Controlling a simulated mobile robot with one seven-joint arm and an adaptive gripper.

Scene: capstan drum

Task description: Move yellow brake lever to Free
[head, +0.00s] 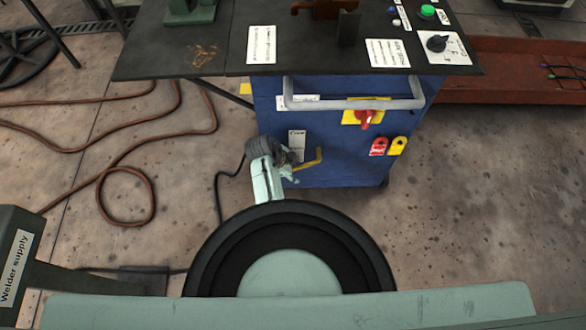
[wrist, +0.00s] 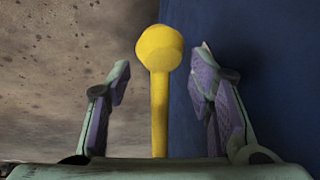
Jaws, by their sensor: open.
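The yellow brake lever (head: 312,161) sticks out from the lower front of the blue cabinet (head: 330,135). In the wrist view its round yellow knob and straight shaft (wrist: 159,110) stand upright between my fingers. My gripper (head: 291,170) is at the lever's left part in the head view and partly covers it. In the wrist view my gripper (wrist: 163,75) is open, with a finger on each side of the lever and gaps showing on both sides. A small white label (head: 297,140) is on the cabinet behind my wrist; its words are too small to read.
A grey rail handle (head: 350,103) crosses the cabinet front above the lever. A red rotary switch (head: 366,118) on a yellow plate, and red (head: 379,146) and yellow (head: 398,145) tags, are to the right. Brown hose (head: 125,170) lies on the floor at left.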

